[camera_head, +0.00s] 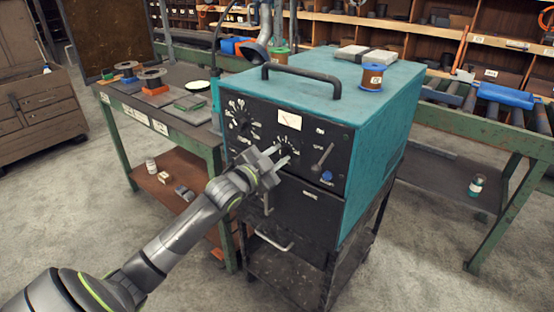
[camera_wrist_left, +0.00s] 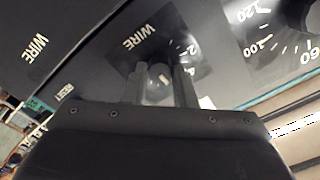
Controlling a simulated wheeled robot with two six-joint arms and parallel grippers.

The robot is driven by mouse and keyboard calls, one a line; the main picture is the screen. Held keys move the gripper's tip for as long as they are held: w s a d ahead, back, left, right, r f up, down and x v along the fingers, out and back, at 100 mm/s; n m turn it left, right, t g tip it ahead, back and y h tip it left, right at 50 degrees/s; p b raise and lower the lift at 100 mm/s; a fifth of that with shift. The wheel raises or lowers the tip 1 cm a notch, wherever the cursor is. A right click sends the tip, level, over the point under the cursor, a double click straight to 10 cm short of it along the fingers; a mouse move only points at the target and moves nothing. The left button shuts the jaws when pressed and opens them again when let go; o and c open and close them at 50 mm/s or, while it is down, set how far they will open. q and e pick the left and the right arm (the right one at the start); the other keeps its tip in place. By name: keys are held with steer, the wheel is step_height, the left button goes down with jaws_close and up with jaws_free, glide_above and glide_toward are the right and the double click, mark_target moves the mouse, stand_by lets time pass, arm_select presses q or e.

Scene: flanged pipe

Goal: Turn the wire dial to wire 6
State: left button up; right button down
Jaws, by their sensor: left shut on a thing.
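A teal welding machine (camera_head: 372,122) with a black front panel stands on a dark cart. My left gripper (camera_head: 283,158) is at the panel, in front of the lower dial marked with white ticks (camera_head: 287,141). In the left wrist view the two fingers (camera_wrist_left: 161,86) stand on either side of a knob (camera_wrist_left: 160,78), shut on it. The word WIRE is printed beside this dial, with a "2" and ticks showing near the right finger. Most of the scale and the knob's exact setting are hidden. My right gripper is not in view.
A larger numbered dial (camera_head: 240,120) sits up and left on the panel; part of it shows in the wrist view (camera_wrist_left: 285,38). A toggle lever (camera_head: 322,158) and blue knob (camera_head: 326,176) are to the right. A green-legged workbench (camera_head: 215,150) stands close on the left.

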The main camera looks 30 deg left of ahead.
arm_select(q)
steer(key=shift+m, duration=0.4)
steer(key=o, duration=1)
steer(key=shift+s, duration=0.1)
steer(key=shift+s+a+p, duration=0.2)
steer(key=shift+s+p, duration=0.25)
steer(key=shift+s, duration=2.4)
steer(key=shift+s+a+p, duration=0.25)
steer(key=shift+s+p, duration=0.2)
steer(key=shift+s, duration=2.45)
steer(key=shift+s+a+p, duration=0.2)
steer(key=shift+s+p, duration=0.25)
steer(key=shift+s, duration=2.4)
